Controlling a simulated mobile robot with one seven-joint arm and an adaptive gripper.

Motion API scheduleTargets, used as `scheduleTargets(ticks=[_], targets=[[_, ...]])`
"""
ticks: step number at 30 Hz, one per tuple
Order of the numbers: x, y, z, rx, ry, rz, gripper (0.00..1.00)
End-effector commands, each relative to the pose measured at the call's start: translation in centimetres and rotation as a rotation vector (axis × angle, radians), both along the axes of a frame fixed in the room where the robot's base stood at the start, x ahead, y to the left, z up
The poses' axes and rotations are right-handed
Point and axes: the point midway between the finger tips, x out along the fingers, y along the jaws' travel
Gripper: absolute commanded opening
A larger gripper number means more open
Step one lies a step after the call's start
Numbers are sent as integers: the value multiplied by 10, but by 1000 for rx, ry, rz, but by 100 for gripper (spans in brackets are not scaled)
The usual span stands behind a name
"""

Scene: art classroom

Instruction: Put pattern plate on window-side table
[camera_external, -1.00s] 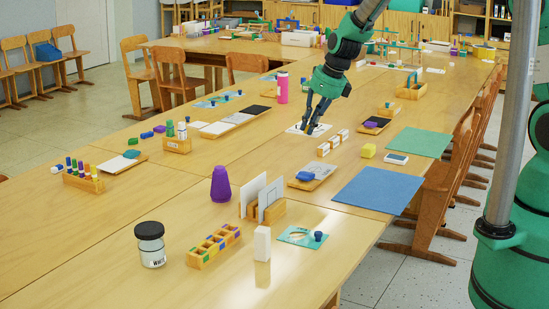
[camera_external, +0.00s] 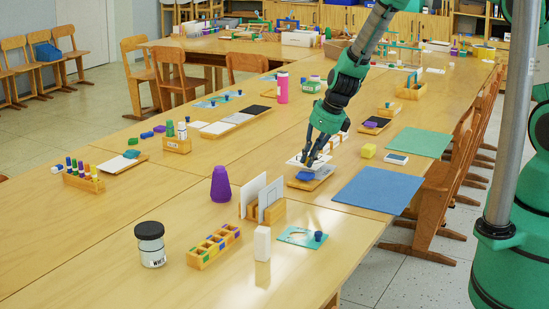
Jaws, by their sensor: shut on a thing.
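My gripper (camera_external: 312,161) is shut on a thin white plate (camera_external: 296,160), most likely the pattern plate, and holds it roughly level. Its fingers cover the plate's middle, so any pattern cannot be made out. In the picture the plate overlaps the back of a small wooden tray (camera_external: 322,182) with a blue item on it. I cannot tell whether they touch. Below is the long wooden table (camera_external: 190,222). Another wooden table (camera_external: 174,42) stands at the back left. Neither is visibly marked as window-side.
A blue mat (camera_external: 378,190) and a green mat (camera_external: 418,142) lie to the right.

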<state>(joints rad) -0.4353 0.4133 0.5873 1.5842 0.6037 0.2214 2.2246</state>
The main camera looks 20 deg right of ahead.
Motion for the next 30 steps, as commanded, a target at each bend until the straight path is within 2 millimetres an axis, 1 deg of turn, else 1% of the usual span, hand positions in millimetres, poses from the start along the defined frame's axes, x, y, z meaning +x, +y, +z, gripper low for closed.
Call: scheduleTargets(ticks=[11, 17, 20, 30], targets=[[0, 0, 0, 0, 0, 0, 0], [9, 5, 0, 1, 0, 0, 0], [17, 9, -3, 1, 1, 0, 0], [66, 33, -8, 0, 0, 1, 0]])
